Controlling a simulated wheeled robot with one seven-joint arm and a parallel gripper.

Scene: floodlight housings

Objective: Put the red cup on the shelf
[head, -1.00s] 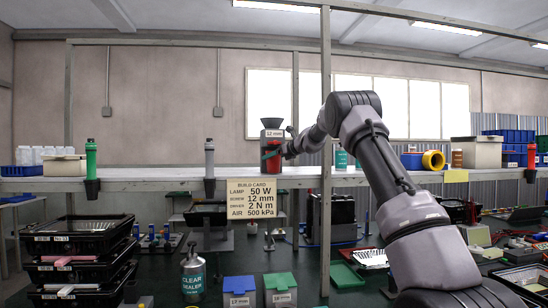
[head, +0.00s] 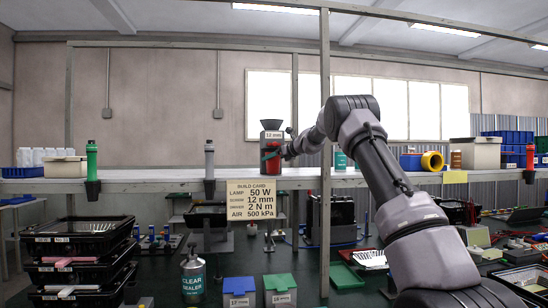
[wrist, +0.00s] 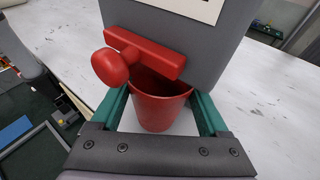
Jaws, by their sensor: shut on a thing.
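The red cup (wrist: 160,106) is between the two green fingers of my gripper (wrist: 163,112) in the wrist view, with its open rim facing up. My gripper (head: 275,152) is shut on it. In the head view the red cup (head: 272,167) is small and partly covered by the fingers, at the front of a grey dispenser. The cup is at the long white shelf (head: 150,184), over its surface; I cannot tell whether its base touches. A red lever with a round knob (wrist: 135,60) on the dispenser overhangs the cup's rim.
The grey dispenser (head: 272,135), labelled 12 mm, stands right behind the cup. A post (head: 325,230) rises just right of it. The shelf is clear between the grey bottle (head: 209,158) and the dispenser. A build card (head: 252,200) hangs at the shelf's front edge.

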